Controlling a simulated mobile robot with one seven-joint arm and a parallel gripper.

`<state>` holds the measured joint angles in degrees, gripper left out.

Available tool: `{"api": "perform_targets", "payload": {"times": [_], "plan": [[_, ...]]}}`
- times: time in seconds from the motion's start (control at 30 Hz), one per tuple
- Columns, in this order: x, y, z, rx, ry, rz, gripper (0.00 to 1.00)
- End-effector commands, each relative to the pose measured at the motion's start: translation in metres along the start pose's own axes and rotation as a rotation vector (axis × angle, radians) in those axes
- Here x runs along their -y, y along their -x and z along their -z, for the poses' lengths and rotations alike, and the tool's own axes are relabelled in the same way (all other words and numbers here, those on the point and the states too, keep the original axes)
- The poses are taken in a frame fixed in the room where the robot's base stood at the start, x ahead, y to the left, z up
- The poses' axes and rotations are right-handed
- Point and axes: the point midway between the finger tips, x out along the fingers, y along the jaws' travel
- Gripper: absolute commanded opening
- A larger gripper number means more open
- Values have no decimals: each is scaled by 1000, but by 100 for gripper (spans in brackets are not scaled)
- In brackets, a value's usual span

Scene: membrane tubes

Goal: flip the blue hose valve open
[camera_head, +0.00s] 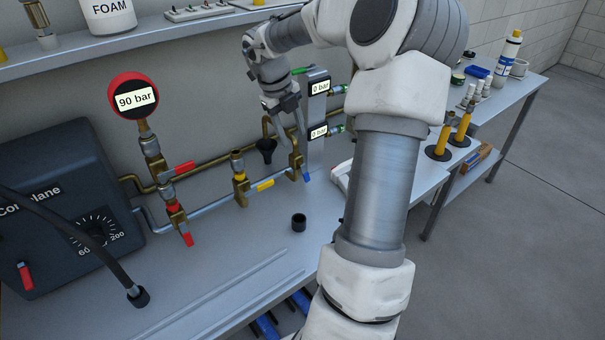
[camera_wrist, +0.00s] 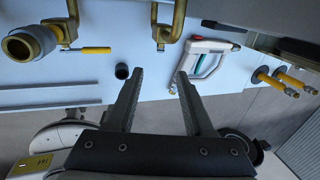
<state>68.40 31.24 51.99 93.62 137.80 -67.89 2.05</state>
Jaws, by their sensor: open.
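The blue hose valve shows in the head view as a small blue handle tip (camera_head: 307,177) at the right end of the lower pipe, below the gauge panel. The rest of this valve is largely hidden behind my gripper, and I cannot make out its blue handle in the wrist view. My gripper (camera_wrist: 155,76) is open, with nothing between its fingers. In the head view it hangs from above at the panel's left side, close above the blue handle. I cannot tell whether it touches the valve.
Yellow (camera_head: 265,185) and red (camera_head: 187,239) handles sit on the pipes to the left. A black cup (camera_head: 299,223) stands on the bench in front. The gauge panel (camera_head: 317,110) reads 0 bar twice. A white-framed tool (camera_wrist: 207,58) lies to the right.

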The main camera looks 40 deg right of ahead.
Motion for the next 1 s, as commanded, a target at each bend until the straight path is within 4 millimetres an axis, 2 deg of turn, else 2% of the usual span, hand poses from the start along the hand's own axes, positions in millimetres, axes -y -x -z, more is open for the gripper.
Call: {"api": "perform_targets", "payload": {"times": [0.6, 0.8, 1.0], "plan": [[0, -128, 0, -2, 1, 2, 52], [0, -156, 0, 0, 2, 4, 52], [1, -167, 0, 1, 2, 5, 52]]}}
